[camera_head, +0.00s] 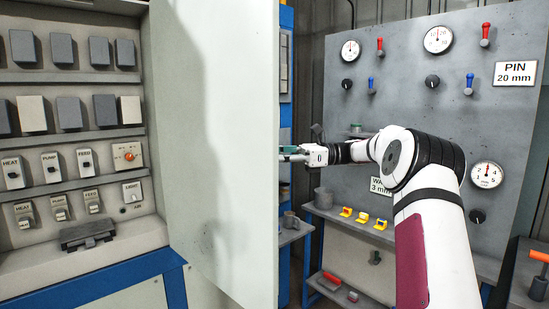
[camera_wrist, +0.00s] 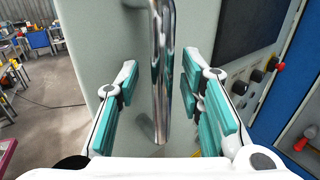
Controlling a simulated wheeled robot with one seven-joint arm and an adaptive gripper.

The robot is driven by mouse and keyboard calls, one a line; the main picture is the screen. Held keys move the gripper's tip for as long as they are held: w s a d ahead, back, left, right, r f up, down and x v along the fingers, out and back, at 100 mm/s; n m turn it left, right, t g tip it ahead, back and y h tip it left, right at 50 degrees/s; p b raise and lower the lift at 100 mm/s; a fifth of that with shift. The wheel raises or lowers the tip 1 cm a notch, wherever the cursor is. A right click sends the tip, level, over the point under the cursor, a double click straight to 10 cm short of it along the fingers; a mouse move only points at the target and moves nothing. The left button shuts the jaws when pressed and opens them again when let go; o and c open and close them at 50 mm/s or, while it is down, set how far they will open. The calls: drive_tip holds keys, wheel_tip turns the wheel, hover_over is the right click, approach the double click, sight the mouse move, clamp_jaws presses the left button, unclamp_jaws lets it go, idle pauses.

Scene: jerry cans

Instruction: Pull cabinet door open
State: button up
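The cabinet door (camera_head: 225,150) is a tall pale panel standing ajar in the head view, to the right of the switch cabinet (camera_head: 75,135). In the wrist view, the door (camera_wrist: 110,40) fills the middle and carries a vertical chrome handle (camera_wrist: 161,70). My gripper (camera_wrist: 160,88) is open, with one teal finger on each side of the handle and visible gaps between. In the head view, my gripper (camera_head: 284,153) is at the door's right edge; its fingertips are partly hidden by the door. The handle is hidden there.
A grey gauge panel (camera_head: 400,90) with levers and knobs stands behind my arm. A shelf (camera_head: 350,222) with yellow items is below it. An orange-handled tool (camera_head: 540,270) is at far right. Open floor (camera_wrist: 45,125) shows left in the wrist view.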

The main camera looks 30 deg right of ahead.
drive_tip(key=v, duration=1.2)
idle(0.6)
